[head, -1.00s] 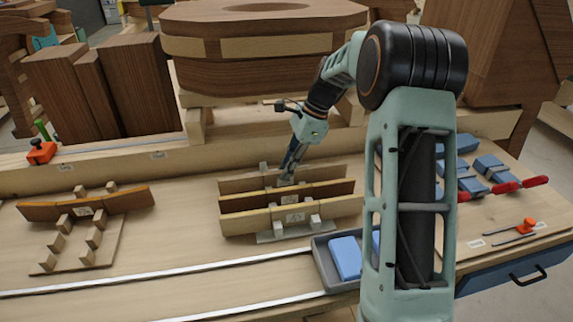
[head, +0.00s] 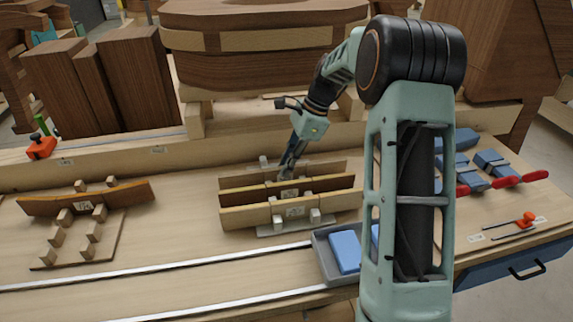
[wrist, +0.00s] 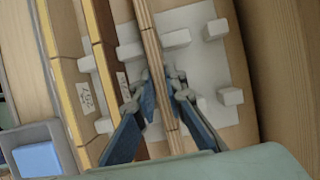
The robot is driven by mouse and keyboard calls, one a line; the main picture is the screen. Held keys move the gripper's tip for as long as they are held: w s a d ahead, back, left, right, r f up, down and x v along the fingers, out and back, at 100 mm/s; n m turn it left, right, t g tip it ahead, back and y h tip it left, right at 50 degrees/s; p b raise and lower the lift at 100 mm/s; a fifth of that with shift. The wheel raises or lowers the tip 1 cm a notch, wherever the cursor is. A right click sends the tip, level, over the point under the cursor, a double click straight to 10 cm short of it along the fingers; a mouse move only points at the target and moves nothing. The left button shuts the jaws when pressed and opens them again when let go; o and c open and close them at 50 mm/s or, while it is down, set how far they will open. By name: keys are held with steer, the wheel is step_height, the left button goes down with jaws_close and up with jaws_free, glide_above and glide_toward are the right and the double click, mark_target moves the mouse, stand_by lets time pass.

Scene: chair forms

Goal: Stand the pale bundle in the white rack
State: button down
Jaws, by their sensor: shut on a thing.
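The white rack (wrist: 200,68) is a pale base with short pegs, in the middle of the bench; its front edge shows in the head view (head: 300,228). The pale bundle (wrist: 150,42) is long, thin and layered. It runs on edge over the rack, with pegs on both sides of it, and is the rearmost of three long pieces in the head view (head: 325,168). My gripper (wrist: 163,92) is shut on it near mid-length, pointing down in the head view (head: 286,174). Whether the bundle's lower edge touches the base is hidden.
A dark reddish bundle (head: 325,184) and a yellowish one (head: 250,217) stand in front of it in the rack. A grey tray with blue blocks (head: 345,252) is at front right. Another pegged rack (head: 65,245) stands left. A large wooden form (head: 260,65) rises behind.

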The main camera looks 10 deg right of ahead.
steer(key=c, duration=1.9)
jaws_free()
steer(key=shift+f, duration=0.15)
